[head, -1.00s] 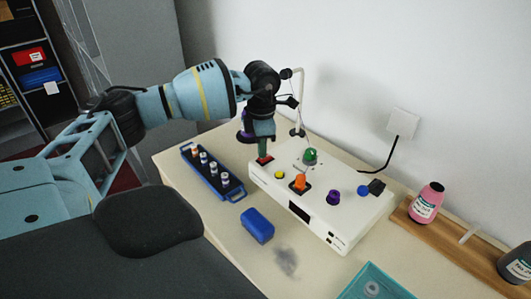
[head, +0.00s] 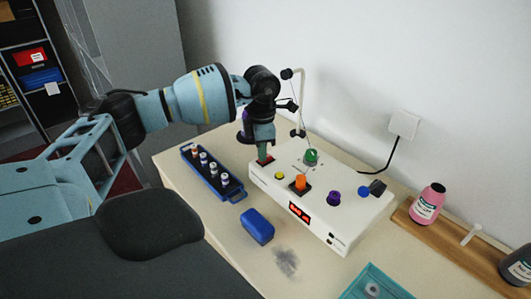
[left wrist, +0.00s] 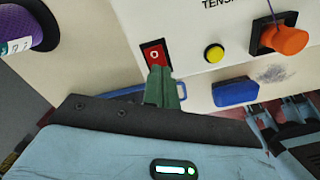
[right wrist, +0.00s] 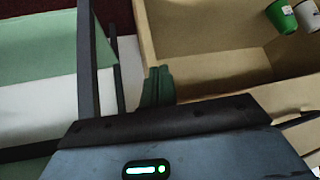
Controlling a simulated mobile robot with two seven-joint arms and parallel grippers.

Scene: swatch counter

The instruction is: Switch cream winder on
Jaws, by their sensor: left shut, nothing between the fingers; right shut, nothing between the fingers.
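The cream winder (head: 340,222) stands on the counter against the wall, with its front display (head: 299,213) lit red. Its red rocker switch (left wrist: 153,52), marked with a small white circle, is at the winder's left end; it shows in the head view too (head: 264,161), partly covered. My left gripper (left wrist: 164,72) is shut and empty, its tips right at the switch's edge; I cannot tell whether they touch it. In the head view the left gripper (head: 266,152) points down over the switch. My right gripper (right wrist: 157,80) is shut and empty, away from the winder.
On the winder are a yellow button (head: 279,175), an orange lever (head: 300,182), and green (head: 311,155), purple (head: 334,198) and blue (head: 363,191) controls. A blue spool rack (head: 233,192), blue block (head: 257,226) and teal tray (head: 357,286) lie nearby. A cardboard box (right wrist: 205,70) is near my right gripper.

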